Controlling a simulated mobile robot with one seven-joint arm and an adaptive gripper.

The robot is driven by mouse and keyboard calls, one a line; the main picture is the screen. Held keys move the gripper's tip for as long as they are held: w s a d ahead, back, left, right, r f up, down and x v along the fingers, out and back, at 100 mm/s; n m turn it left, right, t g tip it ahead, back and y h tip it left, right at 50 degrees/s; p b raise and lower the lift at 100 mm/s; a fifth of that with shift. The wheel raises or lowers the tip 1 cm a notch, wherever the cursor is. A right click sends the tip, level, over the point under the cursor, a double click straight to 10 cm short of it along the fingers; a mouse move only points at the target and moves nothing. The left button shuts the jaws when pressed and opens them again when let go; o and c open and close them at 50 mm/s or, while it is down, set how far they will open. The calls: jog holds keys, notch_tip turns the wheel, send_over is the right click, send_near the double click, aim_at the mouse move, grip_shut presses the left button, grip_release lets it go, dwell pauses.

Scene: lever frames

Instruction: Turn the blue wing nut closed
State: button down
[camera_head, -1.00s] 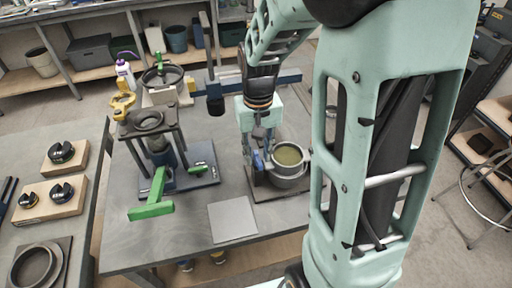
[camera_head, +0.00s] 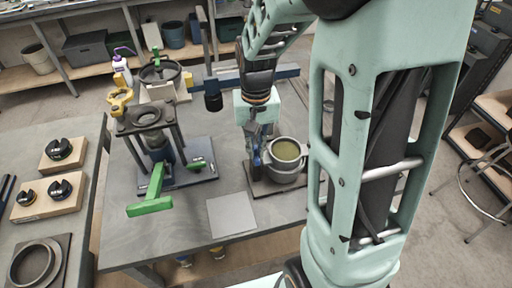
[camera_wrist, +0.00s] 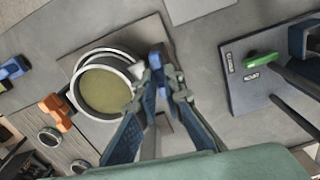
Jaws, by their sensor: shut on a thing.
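The blue wing nut (camera_head: 257,158) is on the left side of a round grey metal pot with yellow-green contents (camera_head: 287,152), which stands on a dark plate (camera_head: 262,187). My gripper (camera_head: 255,150) reaches down from above to the nut. In the wrist view, the blue wing nut (camera_wrist: 158,76) lies between the two fingertips of my gripper (camera_wrist: 157,84), which is shut on it. The pot's rim (camera_wrist: 128,68) is just left of the fingers there. The fingers hide part of the nut and its mount.
A press-like stand (camera_head: 150,125) with a green handle (camera_head: 150,200) is left of the pot. A flat grey plate (camera_head: 231,214) lies in front. An orange handle (camera_wrist: 56,111) shows beside the pot in the wrist view. A green-handled part (camera_wrist: 262,58) is at right.

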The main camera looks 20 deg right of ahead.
jog(key=m, duration=0.5)
jog(key=m+p, duration=0.1)
jog(key=m, duration=0.4)
jog(key=shift+r+m, duration=0.15)
jog(key=shift+m, duration=0.25)
jog(key=m+p, duration=0.1)
jog(key=m, duration=0.4)
jog(key=shift+m+p, duration=0.3)
jog(key=shift+m, duration=0.1)
jog(key=shift+w, duration=0.1)
jog(key=c, duration=2)
grip_release()
jog(key=shift+c, duration=0.2)
